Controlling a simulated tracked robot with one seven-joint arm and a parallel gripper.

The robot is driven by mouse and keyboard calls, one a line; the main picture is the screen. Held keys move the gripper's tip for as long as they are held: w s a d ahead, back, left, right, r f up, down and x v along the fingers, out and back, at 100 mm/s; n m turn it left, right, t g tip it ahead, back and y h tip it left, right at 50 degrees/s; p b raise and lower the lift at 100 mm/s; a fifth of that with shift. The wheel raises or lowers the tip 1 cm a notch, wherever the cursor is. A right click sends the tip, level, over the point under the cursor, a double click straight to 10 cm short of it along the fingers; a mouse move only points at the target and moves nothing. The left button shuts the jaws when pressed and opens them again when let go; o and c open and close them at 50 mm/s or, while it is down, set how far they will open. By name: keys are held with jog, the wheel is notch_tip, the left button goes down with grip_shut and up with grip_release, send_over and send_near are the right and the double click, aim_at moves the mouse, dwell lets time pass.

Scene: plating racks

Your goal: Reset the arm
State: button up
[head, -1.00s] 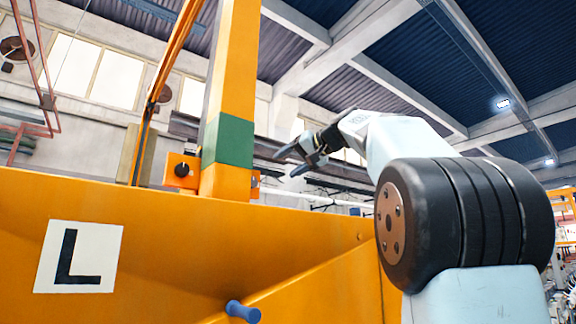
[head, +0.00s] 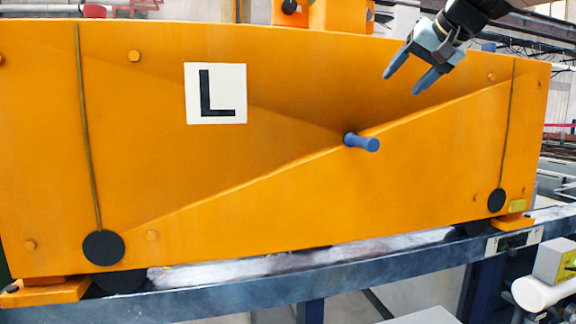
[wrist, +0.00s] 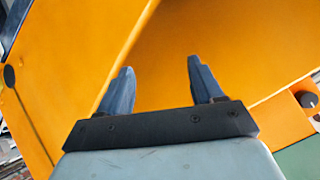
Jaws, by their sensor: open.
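My gripper (head: 409,77) is at the upper right of the head view, in front of the orange panel. Its two blue-grey fingers are apart, point down and left, and hold nothing. In the wrist view the open fingers (wrist: 160,85) stand out against the orange surface with nothing between them. A blue peg (head: 362,142) sticks out of the panel below and left of my gripper, apart from it.
The large orange panel (head: 270,165) carries a white "L" plate (head: 216,93) and black discs at its lower corners. A dark blue rail (head: 340,274) runs beneath it. A grey box (head: 556,262) and a white cylinder (head: 538,294) stand at the lower right.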

jog(key=s+f+g+h, duration=0.1)
jog(key=s+f, duration=0.5)
jog(key=f, duration=0.4)
jog(key=s+a+f+n+g+h, duration=0.1)
jog(key=s+f, duration=0.6)
jog(key=f, duration=0.4)
jog(key=s+f+n+g+h, duration=0.1)
jog(key=s+f+g+h, duration=0.1)
jog(key=s+f, duration=0.4)
notch_tip(320, 180, down, 5)
jog(key=shift+s+a+f, duration=0.15)
jog(key=shift+a+f, duration=0.05)
